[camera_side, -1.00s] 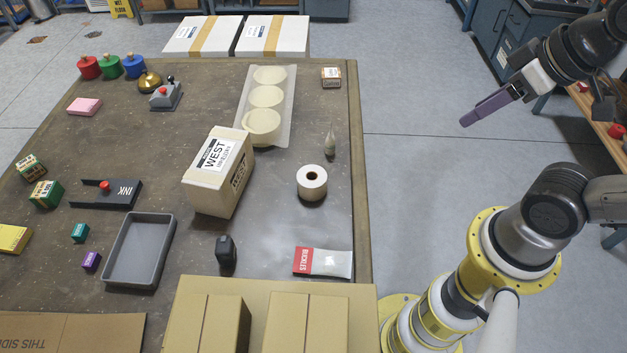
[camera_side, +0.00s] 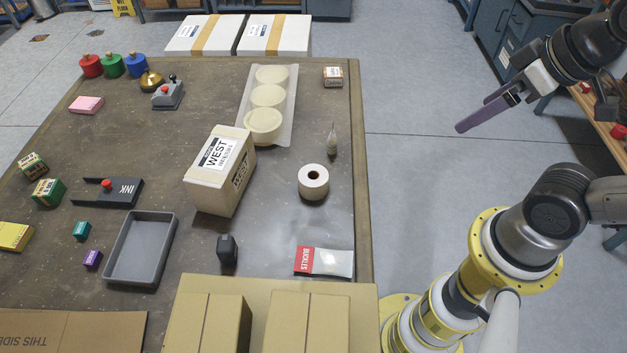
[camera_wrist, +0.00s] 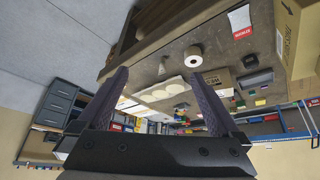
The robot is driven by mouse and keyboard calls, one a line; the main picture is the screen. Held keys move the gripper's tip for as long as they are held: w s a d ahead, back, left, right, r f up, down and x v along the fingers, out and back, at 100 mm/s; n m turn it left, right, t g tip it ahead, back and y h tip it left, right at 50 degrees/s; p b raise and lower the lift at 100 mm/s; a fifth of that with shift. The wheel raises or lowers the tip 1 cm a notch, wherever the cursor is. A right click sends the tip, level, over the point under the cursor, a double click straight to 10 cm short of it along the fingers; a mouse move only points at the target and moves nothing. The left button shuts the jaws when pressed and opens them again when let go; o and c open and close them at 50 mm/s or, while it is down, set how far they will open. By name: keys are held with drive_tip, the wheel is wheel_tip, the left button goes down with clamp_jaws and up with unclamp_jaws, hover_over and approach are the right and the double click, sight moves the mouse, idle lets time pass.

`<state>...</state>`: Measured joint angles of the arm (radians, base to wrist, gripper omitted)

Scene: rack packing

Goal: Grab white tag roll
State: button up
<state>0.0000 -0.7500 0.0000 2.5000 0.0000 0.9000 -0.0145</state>
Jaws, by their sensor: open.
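The white tag roll (camera_side: 313,182) stands on the right part of the table, its round core hole facing up. It also shows in the wrist view (camera_wrist: 193,57), beyond and between my fingers. My gripper (camera_side: 462,127) is out to the right of the table, above the floor and well apart from the roll. In the wrist view my two purple fingers (camera_wrist: 163,90) are spread wide with nothing between them.
A WEST carton (camera_side: 219,172) stands left of the roll. A small pointed bottle (camera_side: 332,140) is just behind it, and a red-and-white BUCKLES packet (camera_side: 324,262) lies in front. A tray with three pale discs (camera_side: 291,103) lies farther back. Bare tabletop surrounds the roll.

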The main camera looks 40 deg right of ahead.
wheel_tip(320, 180, up, 3)
drive_tip(key=w+n, duration=0.3)
drive_tip(key=n+g, duration=0.6)
drive_tip(key=n, duration=0.5)
hover_over(313, 182)
drive_tip(key=w, duration=0.2)
wheel_tip(313, 182, down, 18)
drive_tip(key=f, duration=0.6)
drive_tip(key=shift+d+f, duration=0.4)
drive_tip(key=shift+s+d+f, duration=0.1)
drive_tip(key=shift+f, duration=1.4)
drive_tip(key=shift+s+f, duration=0.1)
drive_tip(key=shift+f, duration=1.4)
